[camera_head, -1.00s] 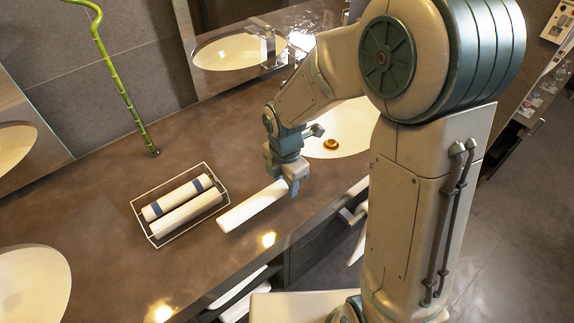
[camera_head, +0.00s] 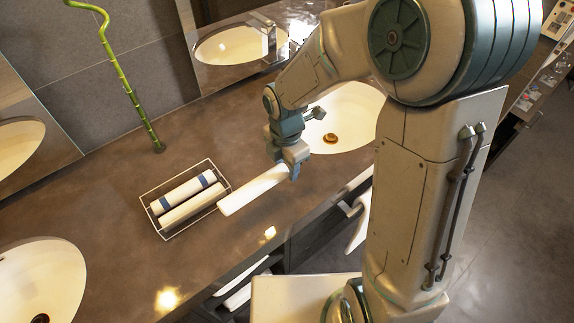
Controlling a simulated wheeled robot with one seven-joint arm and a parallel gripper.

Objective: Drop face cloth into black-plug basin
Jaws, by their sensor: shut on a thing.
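My gripper (camera_head: 291,170) is shut on one end of a white rolled face cloth (camera_head: 250,192). The roll points left and down, with its free end beside the wire basket's right corner. I cannot tell its exact height above the counter. The basin at the lower left (camera_head: 62,268) has a dark plug (camera_head: 41,318) and is cut by the frame edge. The basin behind my gripper (camera_head: 352,112) has a brass-coloured plug (camera_head: 330,138), and my arm partly covers it.
A white wire basket (camera_head: 166,237) holds a blue-banded roll (camera_head: 178,192) and a plain roll (camera_head: 192,207). A green bamboo stalk (camera_head: 135,98) stands by the wall. Mirrors line the back. Bare counter (camera_head: 115,215) lies between basket and left basin.

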